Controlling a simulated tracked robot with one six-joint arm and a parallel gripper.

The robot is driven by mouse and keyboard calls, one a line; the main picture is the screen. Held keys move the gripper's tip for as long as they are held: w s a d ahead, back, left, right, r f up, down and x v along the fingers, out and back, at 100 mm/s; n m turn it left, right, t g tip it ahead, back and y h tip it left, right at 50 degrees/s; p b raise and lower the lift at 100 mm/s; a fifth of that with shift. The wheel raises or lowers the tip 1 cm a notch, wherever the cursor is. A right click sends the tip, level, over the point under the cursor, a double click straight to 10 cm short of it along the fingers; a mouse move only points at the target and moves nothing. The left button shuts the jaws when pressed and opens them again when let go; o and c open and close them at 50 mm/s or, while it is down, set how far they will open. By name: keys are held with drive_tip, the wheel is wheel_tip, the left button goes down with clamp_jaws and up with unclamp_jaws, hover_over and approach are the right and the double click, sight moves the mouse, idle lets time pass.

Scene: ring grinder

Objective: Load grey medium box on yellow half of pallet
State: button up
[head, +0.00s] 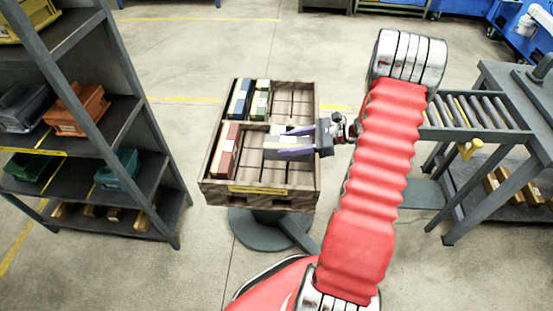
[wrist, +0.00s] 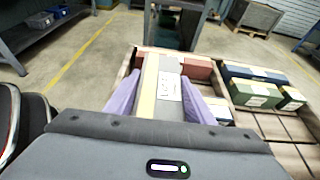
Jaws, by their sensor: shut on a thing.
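The grey box (head: 271,143) is between the purple fingers of my gripper (head: 284,142), over the near half of the wooden pallet (head: 311,178). That half carries a yellow strip on its front edge. In the wrist view the grey box (wrist: 171,88) shows a pale yellow band and a white label, with a finger of my gripper (wrist: 160,97) on each side. My gripper is shut on it. The box lies just right of a red box (head: 225,150). I cannot tell whether its underside touches the pallet.
Blue (head: 239,99) and green (head: 259,100) boxes stand in the pallet's far half. A shelf rack (head: 135,150) with bins stands left, and a roller conveyor (head: 475,112) stands right.

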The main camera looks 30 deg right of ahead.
drive_tip(key=shift+f, duration=2.65)
drive_tip(key=shift+f, duration=1.85)
drive_tip(key=o, duration=1.6)
drive_tip(key=shift+f, duration=0.1)
drive_tip(key=shift+c, duration=0.2)
drive_tip(key=v, duration=1.2)
